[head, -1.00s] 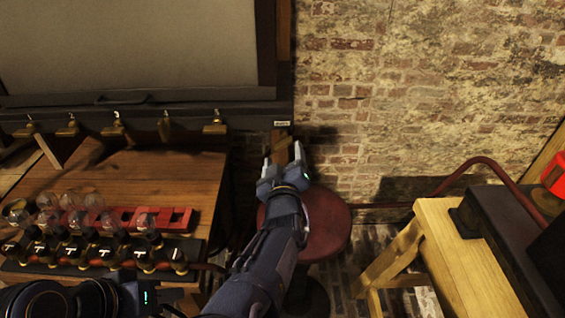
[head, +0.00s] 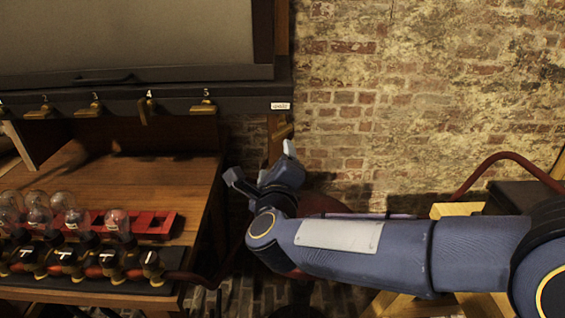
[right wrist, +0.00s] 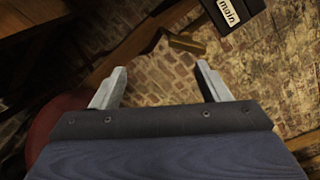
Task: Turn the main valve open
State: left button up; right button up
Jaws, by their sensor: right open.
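The main valve shows as a brass lever (head: 283,131) on a wooden post below the right end of the dark rail, under a small white label (head: 280,106). In the right wrist view the lever (right wrist: 187,44) lies beyond the fingertips, near the label (right wrist: 229,12) reading "main". My right gripper (head: 260,164) is open and empty, just below the lever and apart from it. In the right wrist view, its two fingers (right wrist: 161,70) are spread with nothing between them. My left gripper is not in view.
Several numbered brass levers (head: 97,106) line the dark rail (head: 180,104). Glass bulbs (head: 116,222) and a red rack (head: 152,223) stand on the wooden bench (head: 175,175) at left. A red stool (right wrist: 52,128) is below the gripper. A brick wall (head: 420,100) is behind.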

aim_at(282, 135)
jog(key=w+r+m, duration=0.1)
jog(key=w, duration=0.1)
jog(key=w+d+r+m, duration=0.1)
jog(key=w, duration=0.1)
jog(key=w+r+m, duration=0.1)
jog(key=w, duration=0.1)
jog(key=shift+w+d+m+t, duration=0.1)
jog(key=shift+d+m+t, duration=0.1)
jog(key=shift+m+t, duration=0.15)
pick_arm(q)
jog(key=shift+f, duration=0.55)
pick_arm(e)
jog(key=c, duration=1)
